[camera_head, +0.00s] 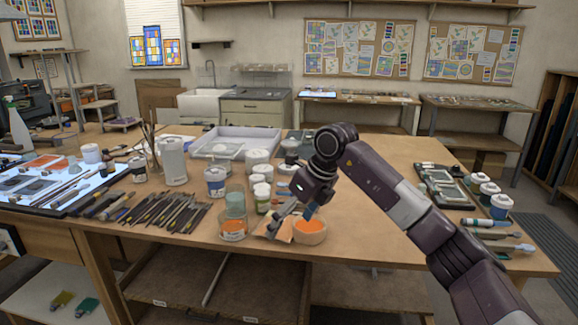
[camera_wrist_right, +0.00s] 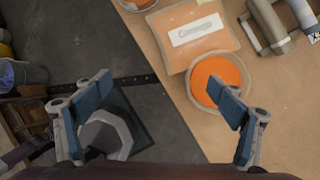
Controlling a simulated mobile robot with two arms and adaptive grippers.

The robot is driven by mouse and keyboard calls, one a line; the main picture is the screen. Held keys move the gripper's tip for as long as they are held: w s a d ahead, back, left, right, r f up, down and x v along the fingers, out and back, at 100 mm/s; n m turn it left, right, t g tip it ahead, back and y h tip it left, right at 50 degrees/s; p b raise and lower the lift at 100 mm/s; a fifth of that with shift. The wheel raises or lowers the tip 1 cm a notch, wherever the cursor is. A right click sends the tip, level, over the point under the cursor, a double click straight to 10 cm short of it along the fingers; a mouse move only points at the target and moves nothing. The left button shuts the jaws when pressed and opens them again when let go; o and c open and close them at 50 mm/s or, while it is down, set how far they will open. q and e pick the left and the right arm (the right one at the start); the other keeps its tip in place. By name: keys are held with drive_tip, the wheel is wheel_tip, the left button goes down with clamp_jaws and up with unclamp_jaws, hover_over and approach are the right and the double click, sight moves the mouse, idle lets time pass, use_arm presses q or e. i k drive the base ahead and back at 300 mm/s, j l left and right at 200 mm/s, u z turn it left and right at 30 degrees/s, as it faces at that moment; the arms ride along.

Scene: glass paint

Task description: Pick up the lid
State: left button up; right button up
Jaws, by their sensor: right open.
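My right gripper (camera_head: 287,217) is over the front edge of the worktable, close to a round dish with orange contents (camera_head: 310,231). In the right wrist view the gripper (camera_wrist_right: 162,98) is open with nothing between its fingers. The orange dish (camera_wrist_right: 216,80) shows there beside the right fingertip, which overlaps part of it. A flat orange packet with a white label (camera_wrist_right: 196,33) lies behind the dish. I cannot tell which piece is the lid. My left gripper is not in view.
Several brushes and tools (camera_head: 165,210) lie left along the front of the table. White-lidded jars (camera_head: 262,175) stand close behind the gripper. The tabletop right of the orange dish is partly clear.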

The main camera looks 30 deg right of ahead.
sight(289, 168)
drive_tip(key=i+l, duration=0.55)
drive_tip(key=i, duration=0.15)
drive_tip(key=i+l, duration=0.6)
drive_tip(key=i, duration=0.1)
